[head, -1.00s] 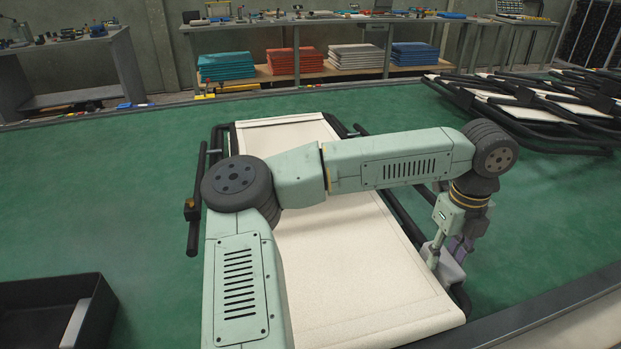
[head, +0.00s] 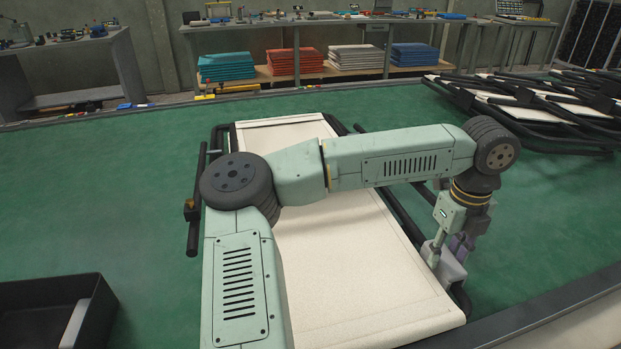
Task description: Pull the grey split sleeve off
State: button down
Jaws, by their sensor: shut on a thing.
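The grey split sleeve (head: 452,268) is a light grey block at the near right side of the folding lounger (head: 362,262), by its dark side tube. My gripper (head: 448,254) comes down from above with its fingers on either side of the sleeve's upper part and is shut on it. The sleeve looks to be still at the tube; whether it is around it or just clear of it I cannot tell. The lounger lies flat, with cream fabric in a black tubular frame. My arm hides part of its middle.
A black open bin (head: 55,318) with a light grey piece inside stands at the near left. Folded loungers (head: 535,105) are stacked at the far right. The green surface (head: 110,190) left of the lounger is clear. A grey edge rail (head: 540,310) runs along the near right.

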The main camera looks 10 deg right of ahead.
aim_at(446, 256)
jog(key=shift+r+p, duration=1.45)
jog(key=shift+r, duration=1.35)
notch_tip(446, 256, up, 6)
jog(key=p, duration=0.3)
